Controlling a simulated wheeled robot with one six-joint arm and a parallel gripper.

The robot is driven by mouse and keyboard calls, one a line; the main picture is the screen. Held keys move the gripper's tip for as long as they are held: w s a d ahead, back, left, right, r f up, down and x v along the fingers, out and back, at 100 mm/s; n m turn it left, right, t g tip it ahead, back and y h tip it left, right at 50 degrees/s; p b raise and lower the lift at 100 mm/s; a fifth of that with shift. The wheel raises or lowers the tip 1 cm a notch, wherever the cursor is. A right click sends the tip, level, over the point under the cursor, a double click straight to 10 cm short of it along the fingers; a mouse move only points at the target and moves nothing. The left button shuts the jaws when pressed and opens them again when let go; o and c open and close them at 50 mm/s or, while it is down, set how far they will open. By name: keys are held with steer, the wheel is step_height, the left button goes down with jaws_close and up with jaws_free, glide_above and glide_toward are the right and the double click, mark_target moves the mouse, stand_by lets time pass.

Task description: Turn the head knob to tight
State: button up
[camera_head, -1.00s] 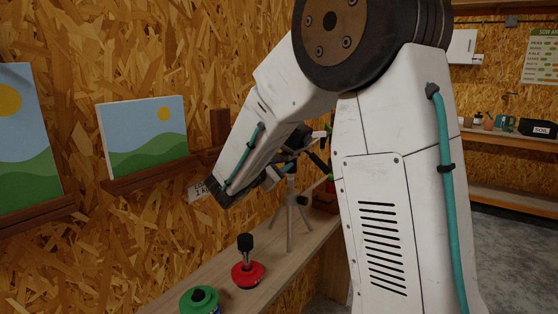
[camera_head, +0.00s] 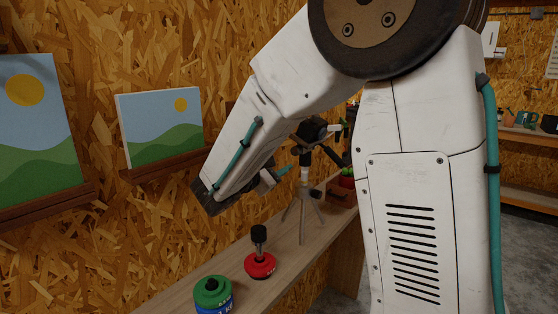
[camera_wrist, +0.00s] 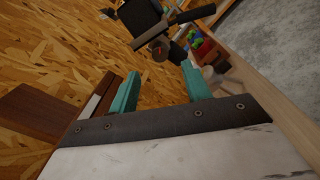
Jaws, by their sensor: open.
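A grey tripod (camera_head: 303,210) stands upright on the bench, partly hidden behind my arm. Its black head (camera_head: 312,132) is at the top, with a plate and handle-like parts. In the wrist view the dark tripod head (camera_wrist: 160,22) is beyond my fingers. A small round dark knob (camera_wrist: 159,49) with a reddish centre shows on it; its setting cannot be read. My gripper (camera_wrist: 162,86) has two teal fingers spread apart with nothing between them. It is short of the head and apart from it.
On the bench (camera_head: 230,262) are a red-based piece with a black top (camera_head: 260,264) and a green and blue stack (camera_head: 213,293). A red bin (camera_head: 346,182) stands beyond the tripod. Landscape pictures (camera_head: 160,128) sit on wall ledges to the left.

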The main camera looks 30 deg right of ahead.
mark_target(294, 152)
steer(key=w+d+n, duration=0.1)
steer(key=d+n, duration=0.3)
steer(key=n, duration=0.1)
steer(key=w+d+n, duration=0.1)
steer(key=d+n, duration=0.1)
steer(key=shift+w+d+n+g, duration=0.2)
steer(key=shift+w+n+g, duration=0.1)
steer(key=shift+w+n, duration=0.1)
steer(key=c, duration=1)
